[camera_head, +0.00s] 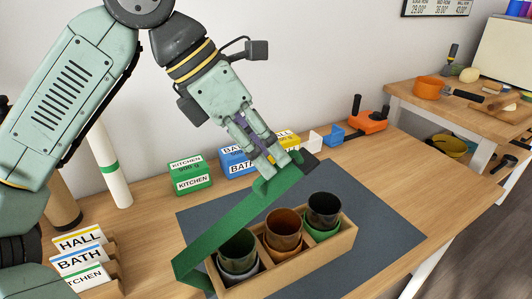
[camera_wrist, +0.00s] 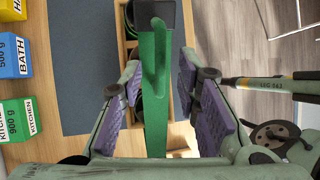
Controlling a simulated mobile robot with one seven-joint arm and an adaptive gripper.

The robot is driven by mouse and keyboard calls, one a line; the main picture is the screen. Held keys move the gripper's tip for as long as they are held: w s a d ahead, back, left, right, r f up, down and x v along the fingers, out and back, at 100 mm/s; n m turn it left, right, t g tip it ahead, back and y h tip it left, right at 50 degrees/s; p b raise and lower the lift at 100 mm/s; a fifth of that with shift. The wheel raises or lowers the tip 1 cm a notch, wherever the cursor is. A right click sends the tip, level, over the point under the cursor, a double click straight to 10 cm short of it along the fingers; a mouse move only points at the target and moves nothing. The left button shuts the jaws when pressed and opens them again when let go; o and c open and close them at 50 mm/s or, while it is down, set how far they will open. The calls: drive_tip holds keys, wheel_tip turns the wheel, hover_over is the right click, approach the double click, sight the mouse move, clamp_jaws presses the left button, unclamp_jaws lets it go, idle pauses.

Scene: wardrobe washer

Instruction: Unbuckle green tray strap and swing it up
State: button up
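The green strap (camera_head: 235,215) slants up from the left end of the wooden tray (camera_head: 305,262) to a raised free end at the upper right, clear of the cups. Its free end has a raised green tab (camera_wrist: 155,60) and a dark end piece (camera_wrist: 158,12). My gripper (camera_head: 277,165) is at the strap's raised end. In the wrist view its purple-padded fingers stand either side of the strap, with a visible gap at the right finger.
The tray stands on a dark grey mat (camera_head: 385,230). Behind are a green kitchen box (camera_head: 190,176), a blue bath box (camera_head: 236,160) and an orange tool (camera_head: 368,122). Label cards (camera_head: 80,262) stand at the left. The mat is clear right of the tray.

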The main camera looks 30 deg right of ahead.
drive_tip(key=v, duration=1)
drive_tip(key=shift+a+r, duration=0.25)
drive_tip(key=shift+r, duration=0.05)
